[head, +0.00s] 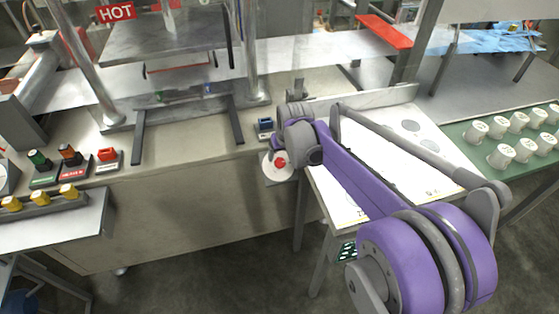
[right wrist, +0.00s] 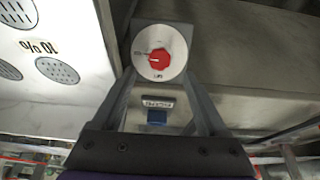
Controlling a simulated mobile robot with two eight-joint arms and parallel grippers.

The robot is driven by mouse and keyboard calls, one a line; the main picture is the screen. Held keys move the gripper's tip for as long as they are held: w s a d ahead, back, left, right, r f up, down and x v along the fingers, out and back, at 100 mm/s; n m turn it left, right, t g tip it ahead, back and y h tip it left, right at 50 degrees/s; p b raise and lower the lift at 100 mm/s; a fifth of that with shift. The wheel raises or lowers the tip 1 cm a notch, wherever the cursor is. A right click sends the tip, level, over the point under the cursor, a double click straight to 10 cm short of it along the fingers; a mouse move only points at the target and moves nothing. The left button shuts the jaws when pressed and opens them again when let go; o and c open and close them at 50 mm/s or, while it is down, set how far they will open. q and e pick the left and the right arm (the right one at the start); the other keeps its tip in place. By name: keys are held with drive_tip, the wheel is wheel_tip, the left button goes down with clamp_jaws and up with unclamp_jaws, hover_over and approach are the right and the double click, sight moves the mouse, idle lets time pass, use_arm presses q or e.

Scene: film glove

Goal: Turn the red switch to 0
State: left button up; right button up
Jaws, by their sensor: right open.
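The red switch (head: 280,162) is a small round knob on a white disc (head: 266,168) at the front edge of the machine bench. In the right wrist view the red switch (right wrist: 159,59) shows on its disc, with a white pointer line towards the picture's left. The markings there are too small to read surely. My right gripper (right wrist: 160,76) is open, its dark fingers on either side of the view and the switch ahead between their tips. No contact is clear. In the head view my wrist hides the fingers. My left gripper is not in view.
A blue switch (head: 265,124) sits just behind the red one. A white panel (head: 342,206) lies under my right arm. Green, orange and red buttons (head: 107,156) stand at left. A machine with a HOT sign (head: 115,13) stands behind; white cups (head: 501,156) are at right.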

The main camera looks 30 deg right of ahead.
sight(280, 162)
drive_tip(key=x, duration=0.6)
drive_tip(key=shift+w+f, duration=0.2)
drive_tip(key=shift+f, duration=0.15)
clamp_jaws()
